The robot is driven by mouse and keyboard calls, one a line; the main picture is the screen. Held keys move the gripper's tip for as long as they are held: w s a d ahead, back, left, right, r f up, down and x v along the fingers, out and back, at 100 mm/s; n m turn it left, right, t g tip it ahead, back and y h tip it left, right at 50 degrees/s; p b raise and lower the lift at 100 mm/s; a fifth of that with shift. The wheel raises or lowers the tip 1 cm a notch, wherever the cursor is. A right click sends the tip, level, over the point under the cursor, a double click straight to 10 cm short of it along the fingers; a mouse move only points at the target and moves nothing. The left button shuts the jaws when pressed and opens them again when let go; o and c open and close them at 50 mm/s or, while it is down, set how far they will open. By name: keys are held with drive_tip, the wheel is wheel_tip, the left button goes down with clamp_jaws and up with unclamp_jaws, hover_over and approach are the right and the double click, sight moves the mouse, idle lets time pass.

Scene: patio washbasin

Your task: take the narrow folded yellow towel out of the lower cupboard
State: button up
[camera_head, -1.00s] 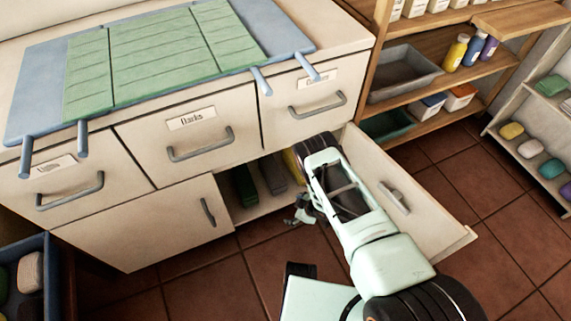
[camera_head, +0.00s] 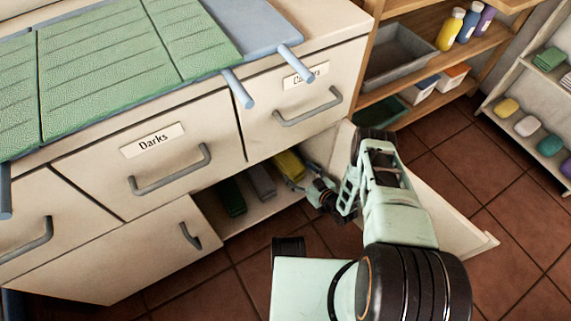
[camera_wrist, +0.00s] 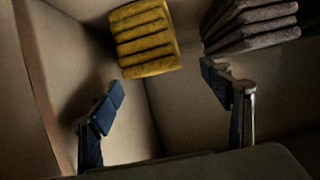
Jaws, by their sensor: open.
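The folded yellow towel (camera_head: 288,167) lies inside the open lower cupboard (camera_head: 262,212), at the right end of a row of towels. In the wrist view the yellow towel (camera_wrist: 147,38) shows its stacked folds at the top centre, beyond my fingertips. My gripper (camera_head: 318,192) is at the cupboard opening, close to the towel's near end. In the wrist view my gripper (camera_wrist: 163,95) is open, with one finger on each side and nothing between the pads. The towel is ahead of the fingers and apart from them.
A grey towel (camera_head: 262,181) lies left of the yellow one; it also shows in the wrist view (camera_wrist: 250,22), close to the right finger. A dark green towel (camera_head: 231,196) is farther left. The open cupboard door (camera_head: 450,215) stands right of my arm. Drawers overhang the opening.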

sight(286, 161)
drive_tip(key=b+x, duration=0.4)
drive_tip(key=x, duration=0.5)
drive_tip(key=shift+w+a+f, duration=0.15)
drive_tip(key=shift+a+f, duration=0.05)
drive_tip(key=shift+a, duration=0.15)
drive_tip(key=shift+r, duration=0.1)
drive_tip(key=c, duration=1.4)
drive_tip(key=shift+r, duration=0.15)
